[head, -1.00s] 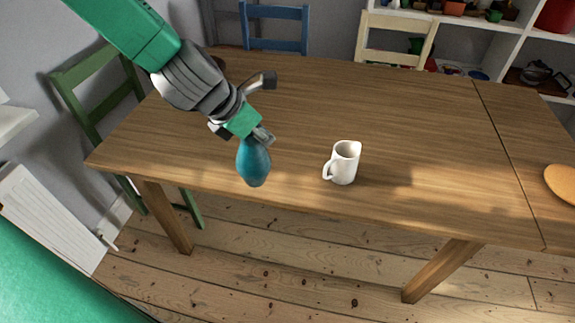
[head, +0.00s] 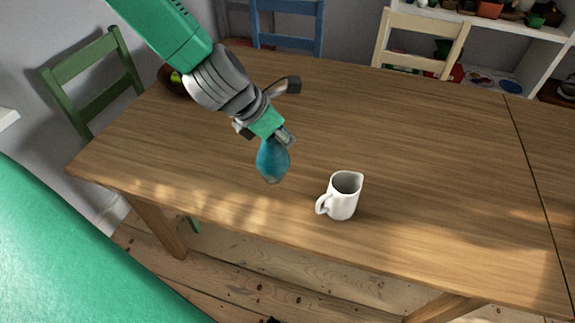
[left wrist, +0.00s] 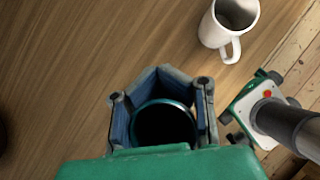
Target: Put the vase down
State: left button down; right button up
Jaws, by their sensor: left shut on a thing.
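The teal-blue vase (head: 272,160) is in my left gripper (head: 272,134), over the wooden table (head: 400,140). The fingers are closed around its neck, and its body hangs below them. In the left wrist view the vase's round dark mouth (left wrist: 164,124) shows between the two fingers of my left gripper (left wrist: 162,108). I cannot tell whether the vase's base touches the tabletop. My right gripper is not in the head view.
A white jug (head: 342,196) stands on the table to the right of the vase, near the front edge. A bowl (head: 172,80) sits at the far left corner. Chairs, green (head: 90,85), blue (head: 287,28) and cream (head: 420,40), stand around. The table's middle is clear.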

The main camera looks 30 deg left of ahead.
aim_at(288, 158)
pick_arm(q)
notch_tip(288, 158, down, 2)
jog(key=shift+a+f, duration=0.1)
jog(key=f, duration=0.1)
jog(key=f+b, duration=0.1)
jog(key=f, duration=0.2)
jog(key=shift+w+d, duration=0.1)
jog(key=shift+d, duration=0.15)
jog(key=c, duration=1.5)
grip_release()
jog(key=shift+a, duration=0.15)
jog(key=shift+o, duration=0.2)
